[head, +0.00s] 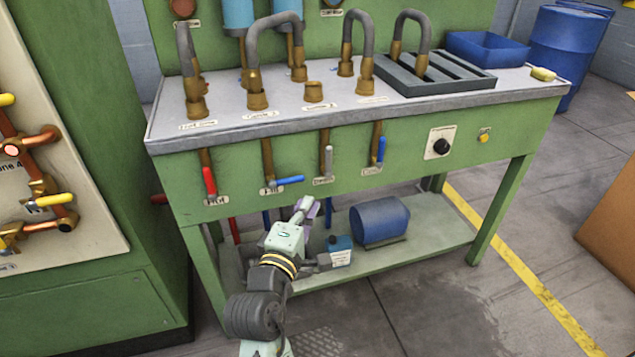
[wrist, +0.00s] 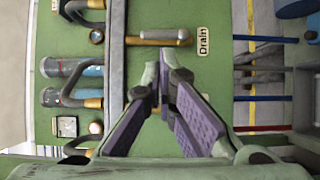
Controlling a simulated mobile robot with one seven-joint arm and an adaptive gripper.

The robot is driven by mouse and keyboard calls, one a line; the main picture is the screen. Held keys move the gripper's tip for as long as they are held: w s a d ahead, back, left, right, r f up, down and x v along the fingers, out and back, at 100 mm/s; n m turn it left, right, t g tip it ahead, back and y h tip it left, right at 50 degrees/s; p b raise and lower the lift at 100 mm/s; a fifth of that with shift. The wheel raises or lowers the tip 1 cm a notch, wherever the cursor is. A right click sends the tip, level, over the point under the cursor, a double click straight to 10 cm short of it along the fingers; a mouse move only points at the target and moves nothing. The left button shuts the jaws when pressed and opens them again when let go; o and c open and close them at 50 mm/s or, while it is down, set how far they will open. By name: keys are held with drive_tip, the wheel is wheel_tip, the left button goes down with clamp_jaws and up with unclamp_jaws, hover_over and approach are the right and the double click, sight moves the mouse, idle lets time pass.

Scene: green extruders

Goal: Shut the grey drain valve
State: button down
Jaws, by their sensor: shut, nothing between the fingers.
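The grey drain valve handle (head: 329,161) sits on the green front panel of the bench, third from the left. In the wrist view the grey handle (wrist: 160,34) lies along the pipe, beside the "Drain" label (wrist: 203,41). My gripper (head: 306,205) is below and a little left of the handle in the head view. Its purple-padded fingers (wrist: 164,62) are closed together and empty. The fingertips are apart from the handle in the wrist view.
A red handle (head: 209,181) and a sideways blue handle (head: 290,180) are to the left; another blue handle (head: 381,151) is to the right. A blue tank (head: 380,221) and small blue-topped container (head: 340,250) stand on the lower shelf. Open floor lies in front.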

drive_tip(key=w+b, duration=0.1)
drive_tip(key=b, duration=0.1)
drive_tip(key=p, duration=0.2)
approach(328, 160)
drive_tip(key=x, duration=0.5)
drive_tip(key=shift+w, duration=0.15)
drive_tip(key=shift+x, duration=0.9)
drive_tip(key=shift+f, duration=0.15)
drive_tip(key=shift+w+d+p, duration=0.1)
drive_tip(key=shift+p, duration=0.25)
drive_tip(key=shift+r+m, duration=0.2)
drive_tip(key=shift+m, duration=0.1)
